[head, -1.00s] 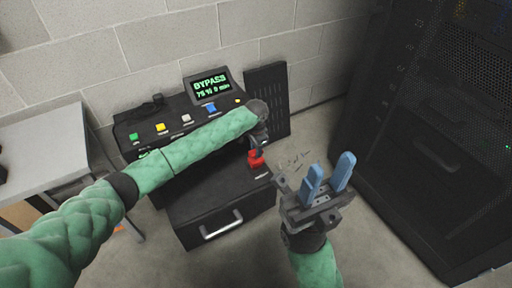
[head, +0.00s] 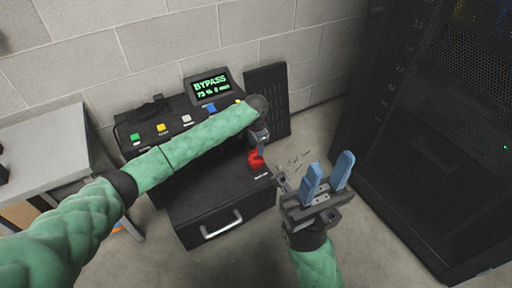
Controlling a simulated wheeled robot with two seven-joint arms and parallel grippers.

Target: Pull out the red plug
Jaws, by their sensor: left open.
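The red plug (head: 255,161) is at the front right of the black unit's top, partly hidden by my left gripper. My left gripper (head: 260,150) points down right at the plug, its arm reaching across the unit from the left.
The black unit (head: 215,205) has a drawer handle in front and green, yellow, white and blue plugs along its back. A lit display (head: 210,86) reads BYPASS. A grey table (head: 45,150) stands left, a dark server rack (head: 430,130) right. Bare floor lies between unit and rack.

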